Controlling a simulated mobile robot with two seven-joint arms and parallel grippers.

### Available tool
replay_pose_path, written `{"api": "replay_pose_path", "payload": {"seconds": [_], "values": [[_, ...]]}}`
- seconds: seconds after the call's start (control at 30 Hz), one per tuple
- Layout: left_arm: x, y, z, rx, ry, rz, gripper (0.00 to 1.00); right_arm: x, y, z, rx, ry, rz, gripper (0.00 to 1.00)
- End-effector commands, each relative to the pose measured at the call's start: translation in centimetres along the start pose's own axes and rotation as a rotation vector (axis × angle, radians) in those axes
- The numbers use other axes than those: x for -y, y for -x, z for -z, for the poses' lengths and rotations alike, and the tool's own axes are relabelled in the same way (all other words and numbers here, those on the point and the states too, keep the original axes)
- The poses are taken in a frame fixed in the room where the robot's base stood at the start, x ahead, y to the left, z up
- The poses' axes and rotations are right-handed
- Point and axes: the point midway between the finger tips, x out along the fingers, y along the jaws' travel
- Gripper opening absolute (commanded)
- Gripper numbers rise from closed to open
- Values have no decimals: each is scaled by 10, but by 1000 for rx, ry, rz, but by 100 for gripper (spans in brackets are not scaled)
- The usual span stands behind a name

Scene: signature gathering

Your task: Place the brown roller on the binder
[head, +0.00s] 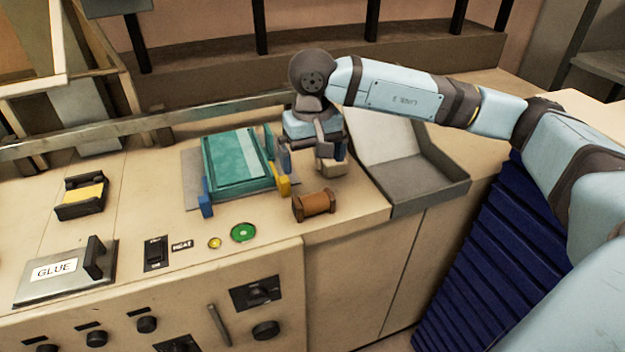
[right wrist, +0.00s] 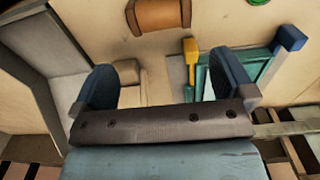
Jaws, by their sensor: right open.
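The brown roller (head: 314,206) lies on its side on the beige counter near the front edge. It also shows at the top of the right wrist view (right wrist: 160,14). The binder (head: 237,160), a teal flat press with blue and yellow posts, sits left of the roller on a grey plate. My right gripper (head: 313,158) is open and empty, above the counter behind the roller and right of the binder. In the right wrist view its blue fingers (right wrist: 165,80) are spread, with the roller beyond them. My left gripper is not in view.
A small tan block (head: 333,168) lies under my right gripper, near one finger. An open grey box (head: 425,185) stands to the right. A green button (head: 243,232), switches and a GLUE pad (head: 60,270) lie front left. A metal rail (head: 150,120) runs behind the binder.

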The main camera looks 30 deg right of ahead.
Motion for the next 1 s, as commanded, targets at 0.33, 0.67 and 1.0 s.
{"api": "replay_pose_path", "payload": {"seconds": [0.33, 0.67, 1.0], "values": [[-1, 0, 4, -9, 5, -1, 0, 0, 26, 0, 0, 0, 0, 100], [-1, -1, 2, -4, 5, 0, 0, 0, 26, 0, 1, 0, 0, 100], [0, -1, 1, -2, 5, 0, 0, 53, 4, -27, 92, -31, 216, 100]]}}
